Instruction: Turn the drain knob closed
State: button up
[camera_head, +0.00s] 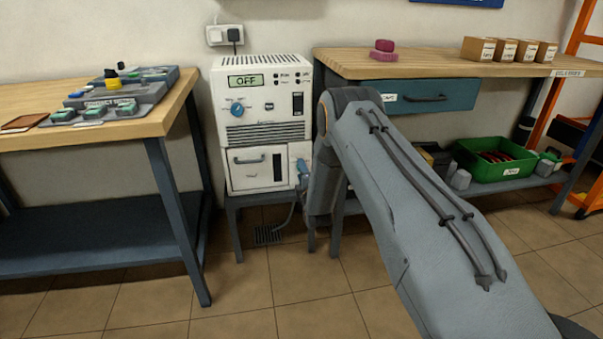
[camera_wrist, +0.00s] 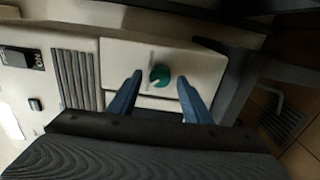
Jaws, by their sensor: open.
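The green drain knob (camera_wrist: 160,75) sits on a pale panel of the white machine (camera_wrist: 190,60) in the wrist view. My gripper (camera_wrist: 157,92) is open, with one blue finger to each side of the knob. Gaps show between the knob and both fingers; I cannot tell how far the tips are from the panel. In the head view the white machine (camera_head: 262,130) stands on a low stand, its display reading OFF. My gripper (camera_head: 303,172) is at its lower right edge, mostly hidden by my arm. The green knob does not show there.
A grey drain pipe (camera_wrist: 265,98) and floor grate (camera_wrist: 284,122) lie right of the knob in the wrist view. A wooden bench (camera_head: 85,120) stands left of the machine, and another with a blue drawer (camera_head: 430,97) stands right. The tiled floor in front is clear.

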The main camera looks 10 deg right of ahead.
jog(key=s+p, duration=0.2)
jog(key=s, duration=0.5)
jog(key=shift+s, duration=0.4)
jog(key=s+a+r+m+g+y, duration=0.1)
jog(key=s+a+r+m+g, duration=0.2)
jog(key=a+r, duration=0.5)
jog(key=s+a+r+m+g+y, duration=0.1)
jog(key=s+a+r+m+g, duration=0.3)
jog(key=s+a, duration=0.45)
jog(key=s+d+r+m+g, duration=0.1)
jog(key=s+r+m+g, duration=0.2)
jog(key=s, duration=1.1)
jog(key=s+r+m+g+h, duration=0.1)
jog(key=s+r+g, duration=0.3)
jog(key=s, duration=1)
jog(key=s+d+r+m+g, duration=0.1)
jog(key=s+r+m+g, duration=0.2)
jog(key=s, duration=1)
jog(key=d+r+m+p, duration=0.2)
jog(key=d+r+p, duration=0.5)
jog(key=p, duration=0.5)
jog(key=s+d+r+m+g+h+p, duration=0.1)
jog(key=d+r+m+p, duration=0.1)
jog(key=d+r+p, duration=0.5)
notch_tip(320, 180, up, 5)
jog(key=p, duration=0.5)
jog(key=shift+s+d+f, duration=0.15)
jog(key=shift+d+f, duration=0.05)
jog(key=shift+d, duration=0.15)
